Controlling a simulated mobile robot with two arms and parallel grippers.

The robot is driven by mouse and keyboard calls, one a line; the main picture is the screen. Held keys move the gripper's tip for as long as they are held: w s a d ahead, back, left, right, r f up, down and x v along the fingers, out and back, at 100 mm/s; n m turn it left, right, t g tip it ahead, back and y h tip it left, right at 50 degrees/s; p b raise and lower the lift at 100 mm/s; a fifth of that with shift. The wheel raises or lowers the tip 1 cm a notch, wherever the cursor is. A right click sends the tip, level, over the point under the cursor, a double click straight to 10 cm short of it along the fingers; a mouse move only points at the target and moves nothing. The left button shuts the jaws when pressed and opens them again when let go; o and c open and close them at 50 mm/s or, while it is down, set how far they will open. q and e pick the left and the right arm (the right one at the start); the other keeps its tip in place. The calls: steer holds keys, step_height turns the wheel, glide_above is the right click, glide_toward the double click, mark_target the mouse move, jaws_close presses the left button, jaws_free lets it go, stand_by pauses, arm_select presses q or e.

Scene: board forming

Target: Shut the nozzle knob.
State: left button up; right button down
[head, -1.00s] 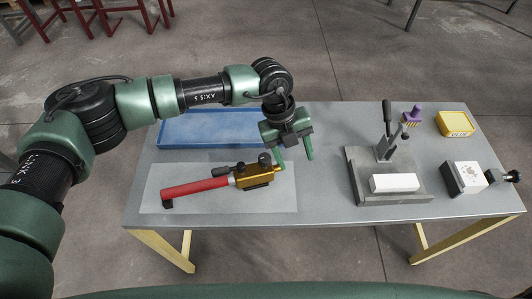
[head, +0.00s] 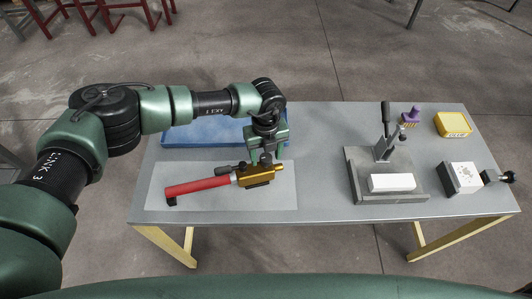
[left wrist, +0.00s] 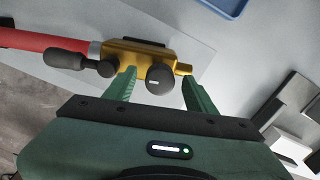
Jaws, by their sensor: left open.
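The torch with a red handle (head: 195,187) and a brass body (head: 256,180) lies on a pale mat on the table. In the left wrist view the round dark nozzle knob (left wrist: 160,79) sits on the brass body (left wrist: 128,52), near the brass nozzle tip. A second dark knob or lever (left wrist: 66,60) sticks out by the red handle. My left gripper (head: 265,160) is over the brass body, pointing down. In the left wrist view its open green fingers (left wrist: 160,85) stand on either side of the nozzle knob, with gaps visible. My right gripper is not in view.
A blue tray (head: 184,137) lies behind the mat (head: 280,200). The table between mat and fixture is clear.

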arm_select(q)
jaws_close()
steer(key=shift+f+m+b, duration=0.2)
steer(key=shift+m+b, duration=0.5)
steer(key=shift+b, duration=0.45)
steer(key=m+b, duration=1.2)
steer(key=b, duration=0.3)
steer(key=shift+b, duration=0.35)
steer(key=shift+r+m+b, duration=0.1)
steer(key=shift+m+b, duration=0.55)
steer(key=shift+m, duration=0.25)
steer(key=shift+r, duration=0.2)
